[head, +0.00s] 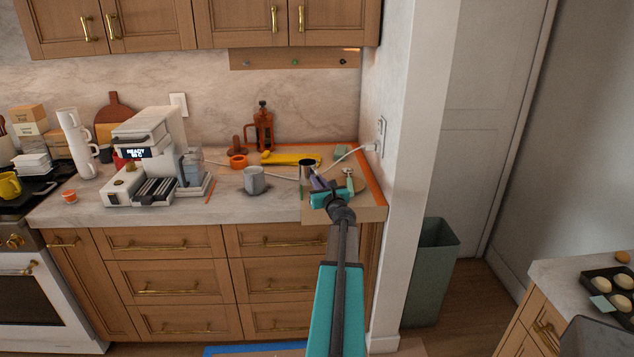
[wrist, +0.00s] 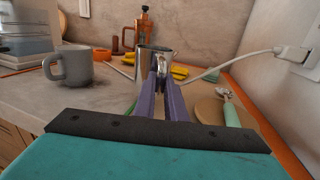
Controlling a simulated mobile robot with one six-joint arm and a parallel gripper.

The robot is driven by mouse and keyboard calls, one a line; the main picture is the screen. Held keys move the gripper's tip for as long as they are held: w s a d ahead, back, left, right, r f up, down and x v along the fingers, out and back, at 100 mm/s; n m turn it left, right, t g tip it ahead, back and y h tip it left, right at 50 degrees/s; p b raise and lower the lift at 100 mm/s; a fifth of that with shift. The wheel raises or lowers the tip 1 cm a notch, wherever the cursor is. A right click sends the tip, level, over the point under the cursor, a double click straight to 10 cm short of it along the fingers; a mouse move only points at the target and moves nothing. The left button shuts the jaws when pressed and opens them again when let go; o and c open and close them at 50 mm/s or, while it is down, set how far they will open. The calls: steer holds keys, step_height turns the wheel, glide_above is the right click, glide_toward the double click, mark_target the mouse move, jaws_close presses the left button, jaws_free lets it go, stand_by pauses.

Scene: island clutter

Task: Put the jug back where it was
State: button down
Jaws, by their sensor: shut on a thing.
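The jug (head: 306,168) is a small metal vessel with a dark open top, upright near the right end of the counter (head: 225,210). My gripper (head: 317,182) reaches it from the front, and its purple fingers are shut on the jug's near side. In the wrist view the fingers (wrist: 161,70) close on the near side of the jug (wrist: 148,60) and hide part of it. I cannot tell whether the jug's base touches the counter.
A grey mug (head: 255,181) stands left of the jug, and it also shows in the wrist view (wrist: 72,67). Behind are a red press (head: 263,130) and a yellow item (head: 290,158). A round wooden disc (wrist: 209,110), a green-handled tool (wrist: 231,114) and a white cable (wrist: 235,60) lie right.

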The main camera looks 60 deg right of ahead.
steer(key=shift+f+b, duration=1.05)
steer(key=shift+f, duration=0.25)
steer(key=shift+b, duration=0.4)
stand_by(1.0)
steer(key=shift+f+b, duration=0.6)
steer(key=shift+f, duration=0.05)
stand_by(1.3)
steer(key=c, duration=1.7)
jaws_free()
steer(key=shift+c, duration=0.2)
steer(key=shift+s+a, duration=0.1)
steer(key=b+v, duration=0.2)
steer(key=v, duration=1.1)
steer(key=shift+s+a, duration=0.2)
steer(key=shift+a, duration=0.05)
